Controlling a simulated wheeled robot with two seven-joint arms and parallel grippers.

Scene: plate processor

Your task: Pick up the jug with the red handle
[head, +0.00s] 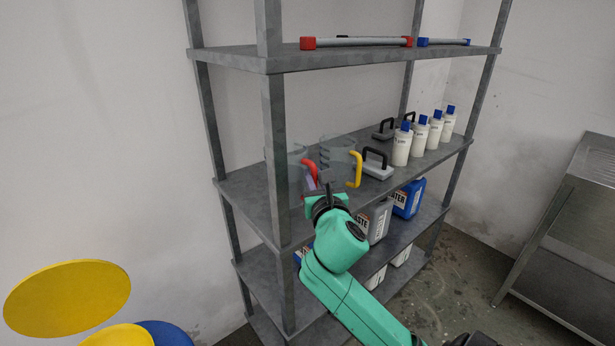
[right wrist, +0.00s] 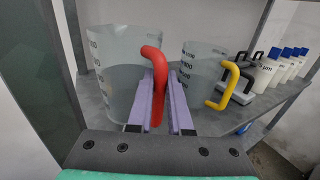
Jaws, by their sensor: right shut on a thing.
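The jug with the red handle (right wrist: 112,65) is clear with dark measuring marks and stands upright on the middle shelf in the right wrist view. Its red handle (head: 310,171) shows in the head view. My right gripper (right wrist: 166,98) is shut on the red handle, one lilac finger on each side of it. In the head view my right gripper (head: 318,192) hides part of the jug. A similar clear jug with a yellow handle (right wrist: 203,68) stands close on the right, apart from my fingers. My left gripper is not in view.
The grey shelf (head: 238,186) has a front-left post (head: 276,150) close to the jug. Black-handled grey tools (head: 378,168) and white bottles with blue caps (head: 402,148) stand to the right. Canisters (head: 378,220) are on the shelf below. A metal table (head: 580,215) is at far right.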

